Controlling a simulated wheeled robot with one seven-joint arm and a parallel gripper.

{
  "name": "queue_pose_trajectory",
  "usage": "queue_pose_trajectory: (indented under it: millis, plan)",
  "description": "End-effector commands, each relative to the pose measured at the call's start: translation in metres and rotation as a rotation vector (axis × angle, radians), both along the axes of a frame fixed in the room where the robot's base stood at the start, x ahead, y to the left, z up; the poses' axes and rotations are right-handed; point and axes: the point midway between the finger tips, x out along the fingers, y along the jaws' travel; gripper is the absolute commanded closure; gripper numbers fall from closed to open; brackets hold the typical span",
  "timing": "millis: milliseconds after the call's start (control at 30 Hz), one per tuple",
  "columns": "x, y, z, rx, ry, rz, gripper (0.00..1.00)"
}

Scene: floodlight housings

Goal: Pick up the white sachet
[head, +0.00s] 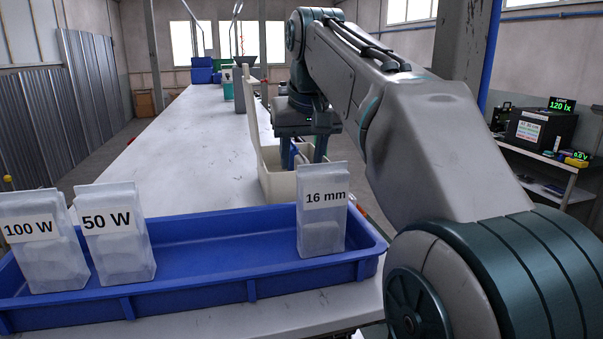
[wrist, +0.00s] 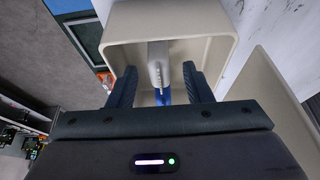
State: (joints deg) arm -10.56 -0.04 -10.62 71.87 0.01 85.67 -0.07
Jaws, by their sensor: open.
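My gripper (wrist: 159,72) is open, its two dark fingers reaching down into a cream bin (wrist: 222,48). Between the fingers, in the wrist view, is a narrow pale grey-white object (wrist: 158,62), with a blue piece (wrist: 164,96) beside its near end. The pale object may be the white sachet, but I cannot tell for sure. I see no clear contact between it and the fingers. In the head view my gripper (head: 304,158) is at the cream bin (head: 280,187), whose wall and the arm hide most of its inside.
A blue tray (head: 215,282) in front holds frosted bags labelled 100 W (head: 45,255), 50 W (head: 120,248) and 16 mm (head: 322,228). The long white table (head: 180,150) is clear left of the bin. A side shelf with instruments (head: 540,130) stands at right.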

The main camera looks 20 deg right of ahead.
Motion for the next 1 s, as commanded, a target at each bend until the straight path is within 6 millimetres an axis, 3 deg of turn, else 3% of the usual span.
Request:
queue_pose_trajectory:
  millis: [200,467,633,1000]
  plan:
    - [0.009,0.0,-0.024,0.0,0.001,0.0,0.55]
    - [0.011,0.0,-0.027,0.0,0.0,0.0,0.55]
    - [0.01,0.0,-0.026,0.0,0.0,0.0,0.99]
    - [0.011,0.0,-0.025,0.0,-0.001,0.0,1.0]
